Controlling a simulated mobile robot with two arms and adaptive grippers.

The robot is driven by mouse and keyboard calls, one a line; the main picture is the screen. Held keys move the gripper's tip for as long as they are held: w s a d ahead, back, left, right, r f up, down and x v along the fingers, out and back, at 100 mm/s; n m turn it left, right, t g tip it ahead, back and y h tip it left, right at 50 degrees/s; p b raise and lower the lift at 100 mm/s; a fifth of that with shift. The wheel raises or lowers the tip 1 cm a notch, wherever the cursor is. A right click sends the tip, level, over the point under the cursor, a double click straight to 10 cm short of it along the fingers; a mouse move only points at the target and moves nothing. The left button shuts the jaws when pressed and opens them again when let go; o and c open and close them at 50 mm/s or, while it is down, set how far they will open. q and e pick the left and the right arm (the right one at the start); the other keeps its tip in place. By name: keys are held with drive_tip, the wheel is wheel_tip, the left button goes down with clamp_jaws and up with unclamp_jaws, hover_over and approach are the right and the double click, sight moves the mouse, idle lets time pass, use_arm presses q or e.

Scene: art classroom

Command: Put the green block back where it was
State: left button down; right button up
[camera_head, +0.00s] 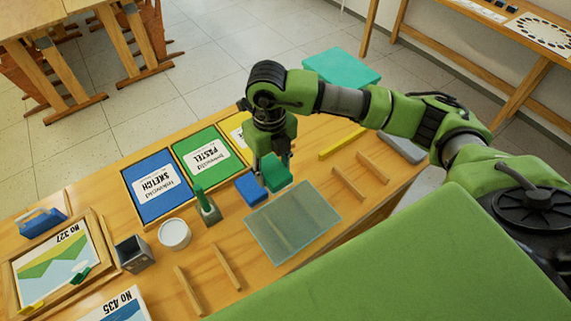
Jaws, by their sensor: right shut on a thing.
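The green block (275,174) is below my right gripper (273,160), whose fingers are shut on it. The block is right beside a blue block (250,190) on the wooden table (222,232). The two blocks look very close; I cannot tell whether they touch, or whether the green block is lifted. A translucent greenish mat (293,222) lies just in front of the blocks. My left gripper is not in view.
Blue (152,203), green (214,168) and yellow (237,127) pads lie behind. A green-handled tool (205,205), white cup (174,234) and grey holder (133,255) stand left. Wooden strips (347,184), a yellow bar (341,142) and a grey block (402,148) are right.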

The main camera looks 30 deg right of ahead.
drive_tip(key=w+d+f+p, duration=0.1)
drive_tip(key=w+d+f, duration=0.3)
drive_tip(key=f, duration=0.1)
drive_tip(key=w+d+f+p, duration=0.1)
drive_tip(key=w+d+f, duration=0.1)
drive_tip(key=shift+w+d+f+p, duration=0.15)
drive_tip(key=shift+d+f+p, duration=0.15)
drive_tip(key=shift+d, duration=0.1)
wheel_tip(320, 180, down, 3)
drive_tip(key=shift+d+f, duration=0.1)
drive_tip(key=shift+f, duration=0.15)
drive_tip(key=shift+f, duration=0.15)
drive_tip(key=o, duration=1)
